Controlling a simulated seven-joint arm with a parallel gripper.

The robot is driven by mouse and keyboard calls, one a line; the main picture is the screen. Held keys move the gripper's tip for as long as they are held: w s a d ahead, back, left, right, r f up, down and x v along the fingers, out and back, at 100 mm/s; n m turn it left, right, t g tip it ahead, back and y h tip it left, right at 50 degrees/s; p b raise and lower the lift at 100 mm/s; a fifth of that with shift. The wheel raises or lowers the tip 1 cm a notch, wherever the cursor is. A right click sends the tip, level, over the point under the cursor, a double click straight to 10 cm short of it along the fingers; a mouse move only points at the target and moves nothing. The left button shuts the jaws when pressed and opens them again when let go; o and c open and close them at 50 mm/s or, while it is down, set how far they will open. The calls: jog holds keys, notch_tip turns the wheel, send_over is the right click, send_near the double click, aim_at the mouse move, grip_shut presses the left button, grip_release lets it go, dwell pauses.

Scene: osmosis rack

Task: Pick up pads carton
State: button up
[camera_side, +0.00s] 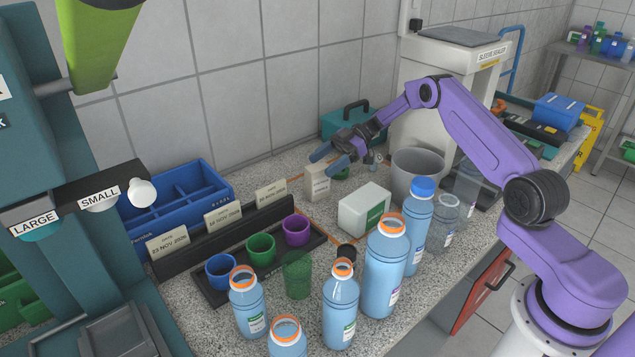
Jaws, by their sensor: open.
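My gripper (329,160) reaches in from the right on my purple arm. Its jaws are open and empty, and its fingertips appear just above a small upright cream carton (317,185). I cannot tell whether they touch it. A larger white box (352,218) with a green label stands in front and to the right of the cream carton. I cannot read the print on either, so which one is the pads carton is unclear.
Bottles (384,268) with orange or blue tops crowd the front. A grey bin (417,172) stands right of the white box, and a teal case (342,122) is behind my gripper. A black tray (212,292) of coloured cups and a blue bin (166,222) are left.

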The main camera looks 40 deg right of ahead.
aim_at(318, 167)
jog(key=shift+w+f+x, duration=0.1)
jog(key=shift+x, duration=1.1)
jog(key=shift+w+f+x, duration=0.1)
jog(key=shift+x, duration=1.05)
jog(key=shift+d, duration=0.1)
jog(key=c, duration=1.1)
jog(key=shift+o, duration=0.2)
jog(key=shift+r, duration=0.1)
